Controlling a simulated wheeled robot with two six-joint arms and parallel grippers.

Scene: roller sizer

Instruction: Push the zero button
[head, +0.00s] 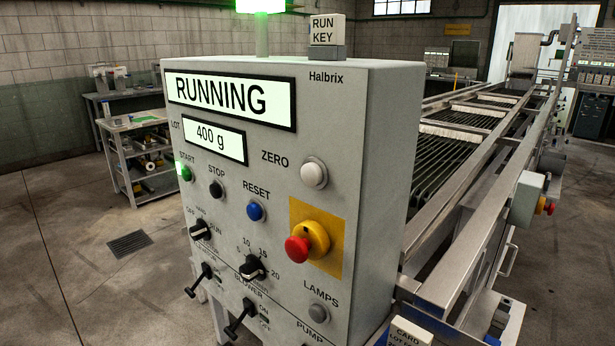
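The zero button (314,174) is a round white button in a grey ring. It sits on the upper right of the grey control panel (360,190), just right of the printed word ZERO. The panel's upper display (232,97) reads RUNNING and the lower display (214,138) reads 400 g. Nothing covers the zero button. Neither of my grippers shows in the head view.
A red emergency knob on a yellow base (308,241) protrudes below the zero button. A blue reset button (255,211), a black stop button (217,189) and a green start button (185,172) are to the left. The roller conveyor (450,165) runs behind on the right.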

